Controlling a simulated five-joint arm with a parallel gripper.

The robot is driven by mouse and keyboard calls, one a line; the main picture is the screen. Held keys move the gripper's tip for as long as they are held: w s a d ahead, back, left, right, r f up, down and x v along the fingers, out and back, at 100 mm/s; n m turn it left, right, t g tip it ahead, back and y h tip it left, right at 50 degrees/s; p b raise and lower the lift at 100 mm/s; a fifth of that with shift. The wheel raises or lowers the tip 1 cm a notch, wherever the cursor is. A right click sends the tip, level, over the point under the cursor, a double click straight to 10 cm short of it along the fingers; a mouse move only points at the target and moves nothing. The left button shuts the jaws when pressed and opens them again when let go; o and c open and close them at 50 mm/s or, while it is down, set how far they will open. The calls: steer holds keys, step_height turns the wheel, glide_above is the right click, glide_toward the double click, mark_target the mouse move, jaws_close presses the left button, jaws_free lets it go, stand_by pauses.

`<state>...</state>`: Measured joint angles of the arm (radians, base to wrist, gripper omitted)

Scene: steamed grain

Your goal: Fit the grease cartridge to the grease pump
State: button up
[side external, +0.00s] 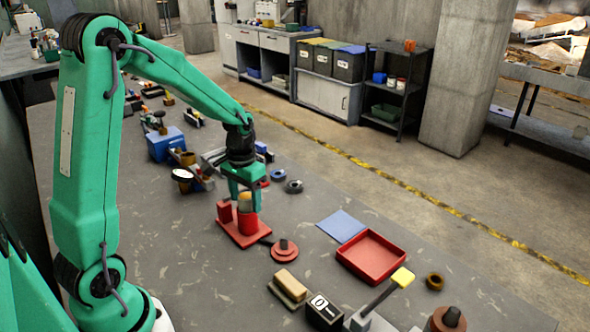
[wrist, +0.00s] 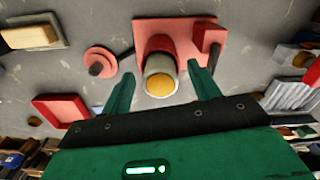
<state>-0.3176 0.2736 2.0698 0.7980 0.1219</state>
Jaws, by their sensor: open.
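The grease pump (side external: 233,230) is a red base plate with a short red block and a round red socket; it also shows at the top of the wrist view (wrist: 182,27). The grease cartridge (wrist: 160,85), a grey cylinder with an orange-yellow end, stands upright in or over the socket. How deep it sits is hard to tell. In the side view the cartridge (side external: 245,201) is partly hidden by my fingers. My gripper (side external: 246,196) is open, pointing down, with one finger on each side of the cartridge. In the wrist view (wrist: 162,73) gaps show between cartridge and fingers.
A red disc with a knob (side external: 285,250) lies right of the pump, with a dark bar between them. Beyond are a blue sheet (side external: 341,225) and an empty red tray (side external: 347,255). Blue bins (side external: 163,146) and clutter stand behind my gripper. Bare table lies left of the pump.

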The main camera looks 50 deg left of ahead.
step_height(320, 180, up, 7)
steer(key=shift+r, duration=0.4)
steer(key=shift+d+r, duration=0.1)
stand_by(0.8)
steer(key=shift+s+d+r, duration=0.15)
steer(key=s+d+r+m+t, duration=0.2)
steer(key=s+d+r+t, duration=0.3)
steer(key=s+d, duration=0.6)
step_height(320, 180, up, 2)
steer(key=s, duration=0.2)
steer(key=shift+s+d+r+t, duration=0.2)
steer(key=shift+s+d+t, duration=0.1)
steer(key=shift+s, duration=0.1)
